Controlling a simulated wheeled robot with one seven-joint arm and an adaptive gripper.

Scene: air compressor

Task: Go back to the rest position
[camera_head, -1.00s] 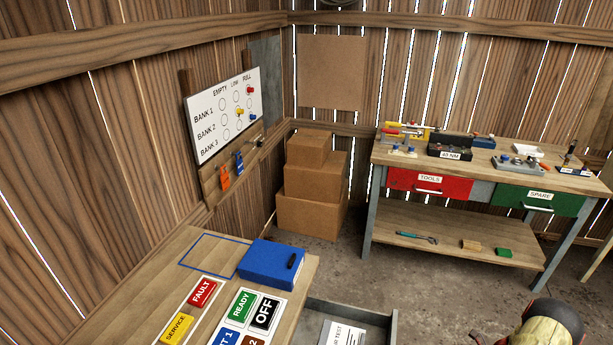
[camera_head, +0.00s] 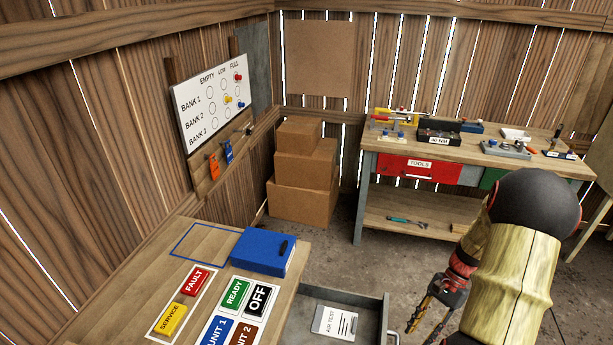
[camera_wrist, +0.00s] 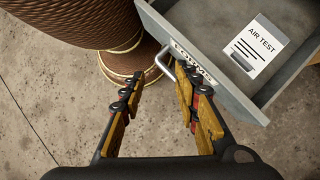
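My gripper (camera_head: 432,318) hangs at the lower right of the head view, to the right of the open drawer. In the wrist view my gripper (camera_wrist: 158,112) has its two yellow-and-black fingers spread wide, with nothing between them. Beyond the fingertips is the handle (camera_wrist: 165,62) of the open grey drawer, apart from the fingers as far as I can tell. The drawer, labelled FORMS (camera_wrist: 192,62), holds an AIR TEST sheet (camera_wrist: 255,45). The sheet also shows in the head view (camera_head: 335,322).
The desk (camera_head: 215,240) carries a blue box (camera_head: 263,251) and coloured sign plates. The open drawer (camera_head: 372,303) juts out beside it. A workbench (camera_head: 375,203) stands at the back right. Cardboard boxes (camera_head: 303,205) are stacked in the corner. In the wrist view, concrete floor lies below the fingers.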

